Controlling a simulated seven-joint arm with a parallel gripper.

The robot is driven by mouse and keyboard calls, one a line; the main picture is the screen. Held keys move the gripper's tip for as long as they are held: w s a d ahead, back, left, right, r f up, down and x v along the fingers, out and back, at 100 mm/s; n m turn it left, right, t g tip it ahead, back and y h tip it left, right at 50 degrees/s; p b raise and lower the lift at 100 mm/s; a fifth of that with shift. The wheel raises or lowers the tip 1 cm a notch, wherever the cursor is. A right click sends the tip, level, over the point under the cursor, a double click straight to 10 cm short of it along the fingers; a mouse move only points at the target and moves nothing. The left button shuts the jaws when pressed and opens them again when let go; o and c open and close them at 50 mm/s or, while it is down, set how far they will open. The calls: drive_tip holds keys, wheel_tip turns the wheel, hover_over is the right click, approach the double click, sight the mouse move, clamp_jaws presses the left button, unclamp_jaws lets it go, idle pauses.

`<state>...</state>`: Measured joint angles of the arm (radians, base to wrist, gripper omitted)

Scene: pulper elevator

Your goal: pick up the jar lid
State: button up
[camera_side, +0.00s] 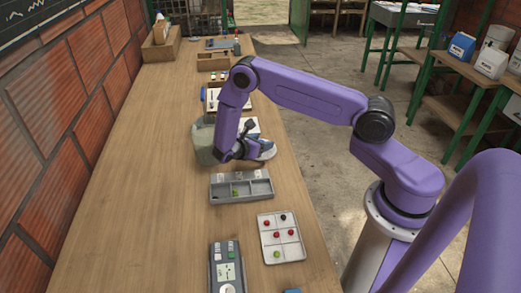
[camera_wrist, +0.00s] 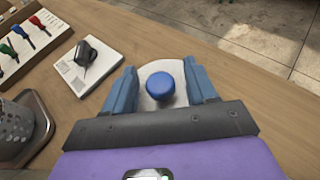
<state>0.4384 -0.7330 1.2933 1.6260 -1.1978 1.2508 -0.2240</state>
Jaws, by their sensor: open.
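I cannot tell whether the base is part of the lid. My gripper (camera_wrist: 159,74) is open, with one blue finger on each side of the pale base and the blue piece between them. A gap shows between the blue piece and each finger. In the side view my gripper (camera_side: 264,150) is low over the right part of the bench, and the lid is not clear there.
A grey-green container (camera_side: 203,142) stands left of my gripper. A compartment tray (camera_side: 241,199) and a white tray with red pieces (camera_side: 282,252) lie nearer the camera. A white board with a dark tool (camera_wrist: 75,72) lies left of the fingers. The bench's left side is clear.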

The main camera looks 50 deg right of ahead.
drive_tip(key=c, duration=1.1)
drive_tip(key=shift+o, duration=0.2)
drive_tip(key=shift+r, duration=0.2)
